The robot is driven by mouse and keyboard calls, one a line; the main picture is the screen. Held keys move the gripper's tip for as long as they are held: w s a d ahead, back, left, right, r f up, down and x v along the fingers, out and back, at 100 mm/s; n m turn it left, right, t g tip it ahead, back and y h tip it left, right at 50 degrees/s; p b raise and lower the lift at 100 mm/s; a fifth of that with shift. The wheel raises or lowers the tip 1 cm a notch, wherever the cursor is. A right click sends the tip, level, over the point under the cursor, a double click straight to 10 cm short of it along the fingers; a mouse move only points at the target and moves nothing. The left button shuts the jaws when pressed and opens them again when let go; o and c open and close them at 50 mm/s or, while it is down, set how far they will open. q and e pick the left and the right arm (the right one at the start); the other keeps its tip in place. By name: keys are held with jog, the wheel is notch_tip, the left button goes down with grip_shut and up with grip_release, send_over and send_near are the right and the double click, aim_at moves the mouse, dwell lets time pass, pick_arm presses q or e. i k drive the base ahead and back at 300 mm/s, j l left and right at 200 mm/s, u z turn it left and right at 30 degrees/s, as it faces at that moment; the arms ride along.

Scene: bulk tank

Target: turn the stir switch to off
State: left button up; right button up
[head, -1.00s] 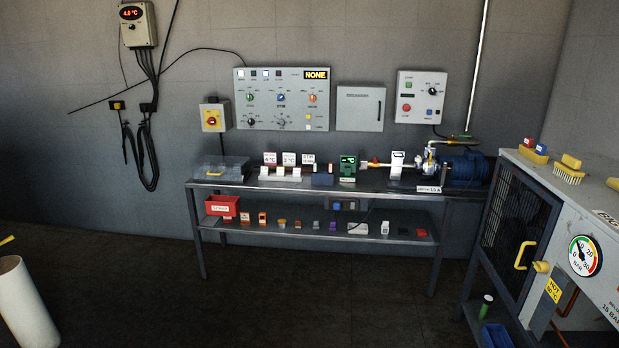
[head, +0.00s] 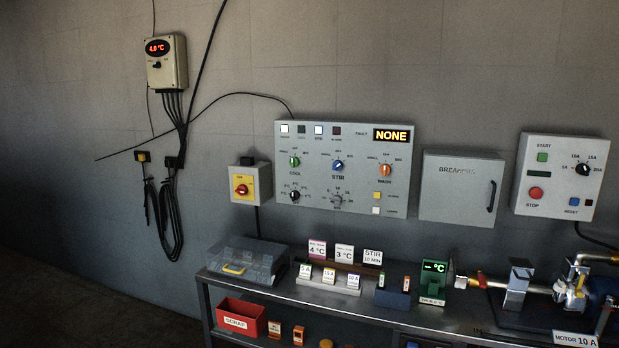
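The stir switch (head: 338,165) is a blue rotary knob in the upper middle of the grey control panel (head: 312,190) on the wall, with the word STIR below it. Its pointer seems to tilt toward the upper right, but the small labels around it are too fine to read surely. A green knob (head: 294,161) marked COOL is to its left and an orange knob (head: 385,170) marked WASH to its right. Neither of my grippers shows in the head view.
A breaker box (head: 461,188) and a start/stop box (head: 562,176) hang to the right.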

aim_at(338, 165)
jog(key=i, duration=0.15)
jog(key=i+j+z, duration=0.2)
jog(key=z, duration=0.15)
jog(key=i+j+z, duration=0.15)
jog(key=j+z, duration=0.25)
